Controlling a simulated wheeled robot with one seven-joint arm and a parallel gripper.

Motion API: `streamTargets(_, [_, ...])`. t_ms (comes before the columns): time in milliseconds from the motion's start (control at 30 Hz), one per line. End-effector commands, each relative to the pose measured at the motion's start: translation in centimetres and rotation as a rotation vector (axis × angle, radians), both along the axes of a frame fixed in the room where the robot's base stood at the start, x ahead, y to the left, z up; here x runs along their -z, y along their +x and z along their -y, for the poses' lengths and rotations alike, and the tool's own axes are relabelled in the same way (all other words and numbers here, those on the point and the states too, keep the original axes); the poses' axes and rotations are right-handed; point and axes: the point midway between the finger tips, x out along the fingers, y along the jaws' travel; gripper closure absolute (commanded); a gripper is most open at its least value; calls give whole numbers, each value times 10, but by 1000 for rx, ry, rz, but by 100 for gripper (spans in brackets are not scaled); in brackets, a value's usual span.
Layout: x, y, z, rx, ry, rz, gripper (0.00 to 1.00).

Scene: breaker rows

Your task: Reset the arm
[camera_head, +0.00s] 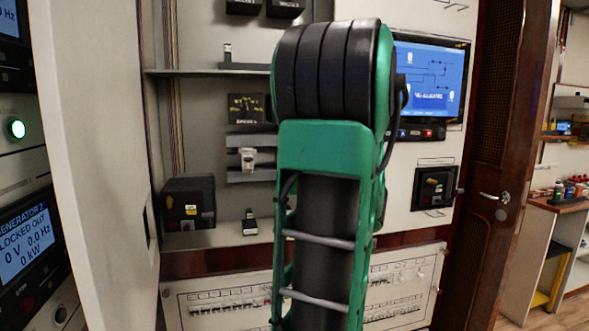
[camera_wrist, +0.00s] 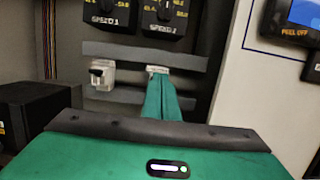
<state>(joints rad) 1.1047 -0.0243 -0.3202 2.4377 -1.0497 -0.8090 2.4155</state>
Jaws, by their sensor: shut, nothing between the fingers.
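My green and black arm rises through the middle of the head view and hides my gripper there. In the wrist view my gripper (camera_wrist: 160,88) shows as a narrow green wedge reaching forward, with its fingers shut and empty. Its tip is in front of a small pale part (camera_wrist: 157,69) on the grey rail; I cannot tell whether they touch. A white breaker with a dark lever (camera_wrist: 102,74) sits on the rail to the left. A breaker on the rail (camera_head: 248,158) also shows in the head view, left of my arm.
A black box (camera_head: 188,202) juts out at the lower left of the cabinet. An open grey cabinet door (camera_head: 95,150) stands at the left. A blue screen (camera_head: 430,80) and a black switch (camera_head: 434,188) are on the right panel. A wooden door (camera_head: 495,160) stands farther right.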

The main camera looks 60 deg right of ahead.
Motion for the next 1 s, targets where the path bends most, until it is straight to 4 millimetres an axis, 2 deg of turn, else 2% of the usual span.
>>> streamTargets(600, [-1, 0, 0, 0, 0, 0, 100])
streamTargets(700, [2, 5, -4, -9, -12, -28, 100])
streamTargets(767, [8, 14, -12, -26, -35, -86, 100])
streamTargets(867, [28, 38, -36, -82, -118, -270, 100])
streamTargets(1000, [74, 72, -87, -216, -318, -636, 100])
